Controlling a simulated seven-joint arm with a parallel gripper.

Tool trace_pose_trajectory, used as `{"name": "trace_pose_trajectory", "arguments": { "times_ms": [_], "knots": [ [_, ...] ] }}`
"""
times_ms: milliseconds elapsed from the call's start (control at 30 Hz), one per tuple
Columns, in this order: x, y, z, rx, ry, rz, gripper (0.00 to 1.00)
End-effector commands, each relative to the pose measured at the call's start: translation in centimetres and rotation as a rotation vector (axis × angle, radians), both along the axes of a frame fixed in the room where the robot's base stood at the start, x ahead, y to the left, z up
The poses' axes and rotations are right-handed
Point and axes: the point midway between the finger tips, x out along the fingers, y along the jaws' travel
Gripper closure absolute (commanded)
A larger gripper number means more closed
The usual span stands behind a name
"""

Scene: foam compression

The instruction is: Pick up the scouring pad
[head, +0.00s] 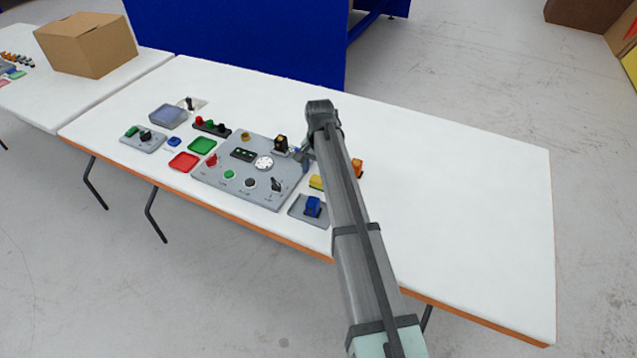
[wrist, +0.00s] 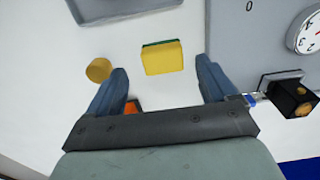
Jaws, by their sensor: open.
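The scouring pad (wrist: 162,58) is a yellow block with a thin green layer along its far edge. It lies flat on the white table, between and slightly beyond my fingertips in the wrist view. In the head view its yellow side (head: 316,183) shows just left of my arm, partly hidden by it. My gripper (wrist: 160,68) is open and empty, with one blue-grey finger on each side of the pad and visible gaps to both. Its height above the pad is hard to tell.
A yellow cylinder (wrist: 98,69) stands by the left finger, and an orange piece (wrist: 133,106) is partly hidden behind the gripper. A grey control panel (head: 222,178) with a dial is close by. A grey tray (head: 297,211) holds a blue block (head: 312,206). The table's right side is clear.

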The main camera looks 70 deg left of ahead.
Motion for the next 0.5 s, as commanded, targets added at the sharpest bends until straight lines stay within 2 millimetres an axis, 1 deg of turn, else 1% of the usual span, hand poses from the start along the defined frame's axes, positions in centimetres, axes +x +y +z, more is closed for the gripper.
{"name": "trace_pose_trajectory", "arguments": {
  "times_ms": [100, 300, 500],
  "knots": [
    [-0.1, 0.2, -1.6, -0.002, 0.001, 0.0, 0.15],
    [-0.2, 0.3, -4.0, 0.001, 0.001, 0.0, 0.15],
    [-0.2, 0.3, -4.2, 0.003, 0.001, 0.0, 0.15]
  ]
}}
